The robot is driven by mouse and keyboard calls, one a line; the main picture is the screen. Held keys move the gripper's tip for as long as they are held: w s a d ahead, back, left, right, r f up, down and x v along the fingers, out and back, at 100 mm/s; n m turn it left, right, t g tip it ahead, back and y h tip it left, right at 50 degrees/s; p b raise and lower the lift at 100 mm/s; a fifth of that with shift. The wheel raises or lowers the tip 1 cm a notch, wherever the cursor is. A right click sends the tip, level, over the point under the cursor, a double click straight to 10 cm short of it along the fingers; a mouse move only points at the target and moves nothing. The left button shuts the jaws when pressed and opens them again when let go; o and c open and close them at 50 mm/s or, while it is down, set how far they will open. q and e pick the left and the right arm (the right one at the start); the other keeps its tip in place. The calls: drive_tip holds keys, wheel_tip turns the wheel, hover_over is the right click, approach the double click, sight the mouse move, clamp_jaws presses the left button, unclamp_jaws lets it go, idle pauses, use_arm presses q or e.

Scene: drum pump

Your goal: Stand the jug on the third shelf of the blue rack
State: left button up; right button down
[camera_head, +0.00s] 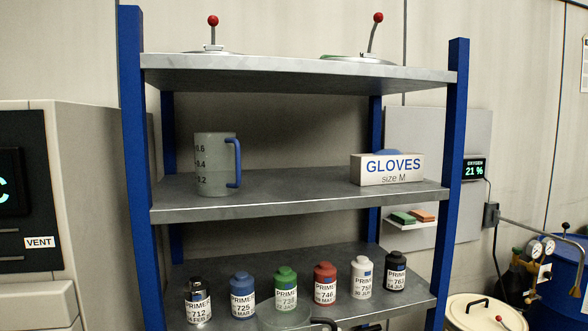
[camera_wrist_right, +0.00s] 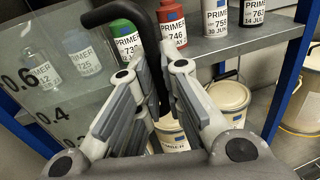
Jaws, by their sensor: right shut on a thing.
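A clear measuring jug with a black handle is in my right gripper (camera_wrist_right: 153,72). In the right wrist view the jug's wall (camera_wrist_right: 62,103), with its printed scale, fills the left side, and the handle (camera_wrist_right: 112,12) runs between the two fingers, which are shut on it. In the head view only the jug's rim (camera_head: 284,321) and black handle (camera_head: 325,322) show at the bottom edge, in front of the bottle shelf. The blue rack (camera_head: 131,150) shows three grey shelves: top (camera_head: 300,71), middle (camera_head: 290,203) and lower (camera_head: 225,272). My left gripper is out of view.
A similar jug with a blue handle (camera_head: 213,165) stands left on the middle shelf, with a gloves box (camera_head: 387,169) at right and free room between. Several primer bottles (camera_head: 325,284) line the lower shelf. Lidded buckets (camera_wrist_right: 229,97) stand below. Red-knobbed lids (camera_head: 372,56) lie on top.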

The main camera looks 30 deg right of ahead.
drive_tip(key=d+r+m+g+h+p, duration=0.25)
drive_tip(key=d+r+p, duration=0.25)
drive_tip(key=r, duration=0.9)
drive_tip(key=d+r+m+g+h+p, duration=0.1)
drive_tip(key=d+r+m+h+p, duration=0.25)
drive_tip(key=r, duration=0.95)
wheel_tip(320, 180, up, 8)
drive_tip(key=n+p, duration=0.2)
drive_tip(key=p, duration=0.6)
hover_over(352, 191)
drive_tip(key=shift+s+f+g+y, duration=0.15)
drive_tip(key=shift+f+g+y, duration=0.15)
drive_tip(key=shift+f, duration=0.65)
wheel_tip(352, 191, down, 3)
drive_tip(key=shift+r+p, duration=0.1)
drive_tip(key=shift+p, duration=0.65)
drive_tip(key=shift+w+p, duration=0.2)
drive_tip(key=shift+p, duration=0.15)
drive_tip(key=shift+f, duration=0.35)
